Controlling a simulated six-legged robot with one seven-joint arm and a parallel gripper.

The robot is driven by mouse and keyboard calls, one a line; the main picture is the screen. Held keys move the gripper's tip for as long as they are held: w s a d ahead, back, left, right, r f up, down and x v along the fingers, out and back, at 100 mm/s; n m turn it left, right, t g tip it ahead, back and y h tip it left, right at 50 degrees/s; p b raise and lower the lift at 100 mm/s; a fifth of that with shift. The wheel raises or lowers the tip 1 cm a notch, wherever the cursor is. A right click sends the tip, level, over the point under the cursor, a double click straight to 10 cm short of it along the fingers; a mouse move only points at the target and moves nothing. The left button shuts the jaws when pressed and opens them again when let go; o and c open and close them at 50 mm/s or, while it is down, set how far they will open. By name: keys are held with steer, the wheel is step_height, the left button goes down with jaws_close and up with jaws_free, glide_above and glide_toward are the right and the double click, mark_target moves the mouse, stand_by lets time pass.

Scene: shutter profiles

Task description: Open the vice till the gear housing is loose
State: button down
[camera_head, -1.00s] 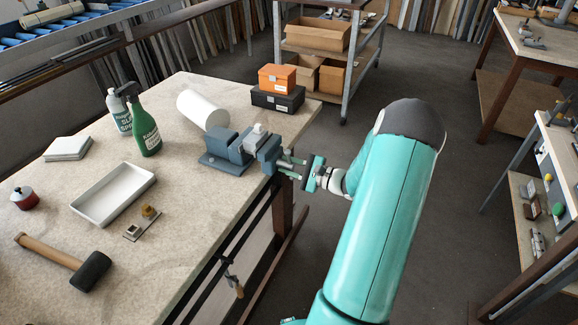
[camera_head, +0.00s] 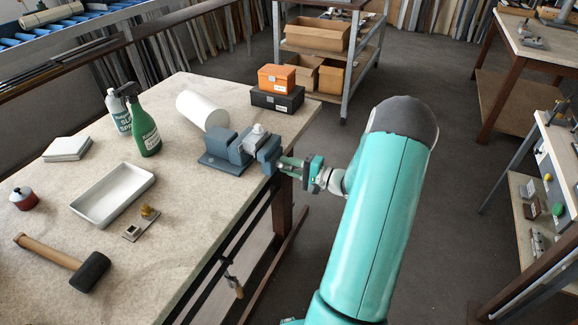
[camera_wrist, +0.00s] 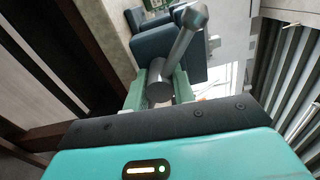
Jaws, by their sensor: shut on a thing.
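The blue-grey vice (camera_head: 222,158) stands at the right edge of the bench. The pale gear housing (camera_head: 258,131) sits between its jaws, its lower part hidden. I cannot tell whether it is gripped or loose. My gripper (camera_head: 287,168) is at the outer end of the vice, level with its screw. In the wrist view my green fingers (camera_wrist: 161,88) are shut on the vice handle, around its round grey hub. The handle's steel bar (camera_wrist: 183,45) slants up and right from the hub to a knobbed end, over the dark vice body (camera_wrist: 150,52).
A white tray (camera_head: 113,190) and a mallet (camera_head: 70,262) lie to the left. The floor right of the bench is open around my arm.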

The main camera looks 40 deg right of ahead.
steer(key=shift+w, duration=0.15)
steer(key=c, duration=1.2)
jaws_free()
steer(key=shift+w, duration=0.1)
steer(key=shift+o, duration=0.2)
steer(key=v, duration=1.4)
steer(key=shift+a, duration=0.1)
